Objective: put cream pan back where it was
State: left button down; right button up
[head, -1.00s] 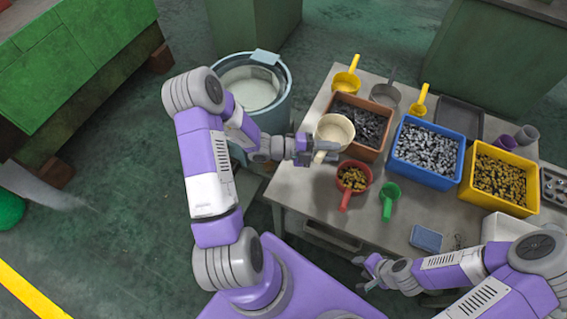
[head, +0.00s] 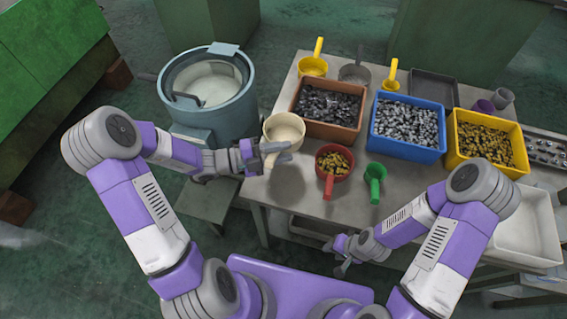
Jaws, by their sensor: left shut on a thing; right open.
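The cream pan (head: 284,127) is held by my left gripper (head: 268,155), which is shut on its handle. The pan is at the left edge of the table (head: 300,203), beside the brown bin, and seems to be above the tabletop. Its inside looks empty. My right gripper (head: 340,259) is open and empty, low in front of the table's front edge.
A brown bin (head: 298,109), a blue bin (head: 403,152) and a yellow bin (head: 481,167) hold small parts. A red pan (head: 331,176) with brass parts and a green pan (head: 375,172) lie in front. Yellow pans (head: 313,67) and a grey pan (head: 354,73) stand behind. A blue-grey tub (head: 236,112) is left.

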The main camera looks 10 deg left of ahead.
pick_arm(q)
notch_tip(320, 180, down, 10)
jog(key=b, duration=0.4)
jog(key=shift+r, duration=0.2)
jog(key=shift+f, duration=0.2)
jog(key=c, duration=0.8)
grip_release()
jog(key=shift+c, duration=0.2)
jog(key=shift+r, duration=0.15)
jog(key=shift+s+a, duration=0.15)
jog(key=shift+a, duration=0.15)
jog(key=p+v, duration=0.3)
jog(key=v, duration=0.8)
jog(key=shift+s+a, duration=0.15)
